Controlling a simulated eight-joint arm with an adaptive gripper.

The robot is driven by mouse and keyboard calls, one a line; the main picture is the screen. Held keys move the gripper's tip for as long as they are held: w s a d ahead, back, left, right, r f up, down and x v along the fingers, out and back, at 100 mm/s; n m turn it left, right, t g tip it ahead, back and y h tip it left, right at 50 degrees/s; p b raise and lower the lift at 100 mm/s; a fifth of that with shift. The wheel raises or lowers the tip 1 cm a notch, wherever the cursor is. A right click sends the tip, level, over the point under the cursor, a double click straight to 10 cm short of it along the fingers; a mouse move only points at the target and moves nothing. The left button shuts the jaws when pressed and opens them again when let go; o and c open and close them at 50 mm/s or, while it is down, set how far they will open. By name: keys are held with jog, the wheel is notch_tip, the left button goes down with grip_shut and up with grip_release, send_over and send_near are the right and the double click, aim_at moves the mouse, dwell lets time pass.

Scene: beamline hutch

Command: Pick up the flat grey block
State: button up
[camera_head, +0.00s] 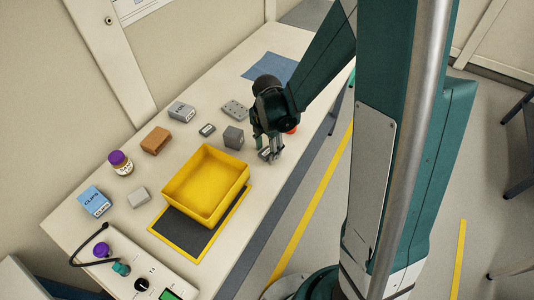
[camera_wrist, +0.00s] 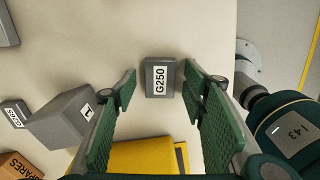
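My gripper (camera_wrist: 160,82) is open, one green-padded finger on each side of the block, with gaps showing. In the head view my gripper (camera_head: 269,148) points down at the table's right edge. I cannot tell whether the fingertips are level with the block or above it.
A yellow tray (camera_head: 180,202) stands near my gripper on a dark mat (camera_head: 185,235). A grey cube (camera_head: 233,137), a small grey block (camera_head: 207,130), a perforated plate (camera_head: 235,109) and a brown box (camera_head: 156,141) stand left of my gripper. A blue sheet (camera_head: 268,67) lies behind.

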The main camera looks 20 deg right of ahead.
aim_at(267, 152)
jog(key=c, duration=0.9)
jog(key=shift+o, duration=0.2)
jog(key=shift+r, duration=0.1)
notch_tip(267, 152, up, 10)
jog(key=p, duration=0.2)
dwell(0.5)
